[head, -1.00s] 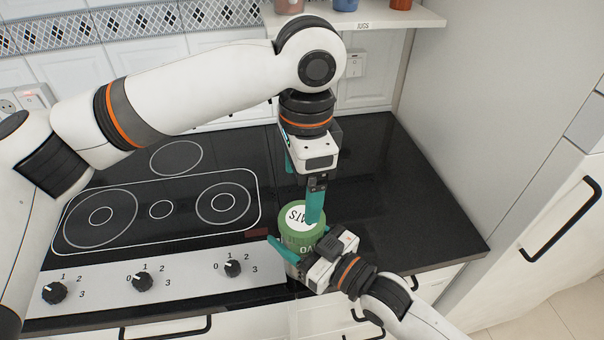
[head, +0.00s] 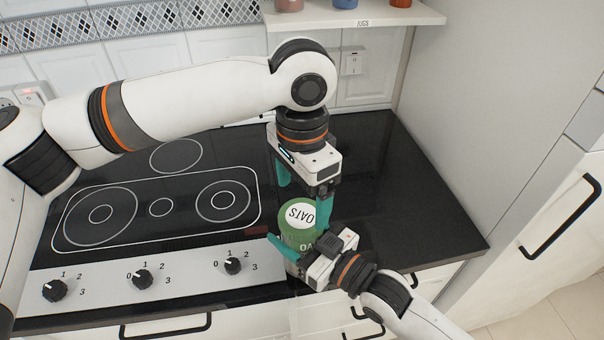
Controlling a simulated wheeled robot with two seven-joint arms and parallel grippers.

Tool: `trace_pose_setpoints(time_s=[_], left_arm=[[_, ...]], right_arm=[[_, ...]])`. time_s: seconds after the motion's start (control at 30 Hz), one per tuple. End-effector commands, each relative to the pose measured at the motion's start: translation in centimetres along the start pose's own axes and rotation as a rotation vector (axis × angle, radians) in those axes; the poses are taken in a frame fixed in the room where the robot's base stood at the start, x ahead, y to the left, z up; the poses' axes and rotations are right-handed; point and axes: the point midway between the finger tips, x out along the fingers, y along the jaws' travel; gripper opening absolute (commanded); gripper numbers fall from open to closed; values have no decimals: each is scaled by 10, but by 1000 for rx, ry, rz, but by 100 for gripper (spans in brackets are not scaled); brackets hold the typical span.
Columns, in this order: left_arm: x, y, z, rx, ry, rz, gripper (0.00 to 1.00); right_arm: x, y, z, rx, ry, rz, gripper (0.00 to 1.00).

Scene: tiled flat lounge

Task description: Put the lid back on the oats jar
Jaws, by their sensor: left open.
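The oats jar (head: 303,240) stands upright near the counter's front edge, right of the hob. Its green lid (head: 300,214), with a white OATS label on top, sits on the jar's mouth and looks level. My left gripper (head: 304,188) is open and empty, pointing down just above and behind the lid, with its teal fingers spread apart. My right gripper (head: 292,250) comes in from the lower right and is shut on the jar's body. One of its fingers shows across the jar's front left; the other is hidden.
The black hob (head: 160,210) with several knobs lies to the left. The black counter (head: 400,190) is clear to the right, up to a tall white cabinet (head: 500,110). A shelf (head: 405,17) with several jugs hangs at the back.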

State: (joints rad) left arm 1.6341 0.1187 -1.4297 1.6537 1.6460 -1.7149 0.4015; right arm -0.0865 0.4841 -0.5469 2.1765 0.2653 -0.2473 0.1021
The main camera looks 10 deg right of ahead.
Motion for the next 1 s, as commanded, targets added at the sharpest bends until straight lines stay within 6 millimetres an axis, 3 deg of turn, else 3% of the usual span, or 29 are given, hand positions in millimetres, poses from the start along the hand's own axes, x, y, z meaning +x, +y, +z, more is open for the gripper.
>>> trace_pose_setpoints(time_s=[0.1,0.3,0.67,0.93,1.0], left_arm=[[19,0,-1,0,2,-1,87],[38,0,0,0,1,0,87],[42,0,0,0,0,0,87],[42,0,0,0,0,1,43],[42,0,0,0,0,1,42]], right_arm=[[0,0,1,0,-3,0,0],[0,0,1,-1,-3,0,0],[0,0,1,0,-3,0,0],[0,0,1,-1,-3,0,0],[0,0,1,-1,-3,0,0]])
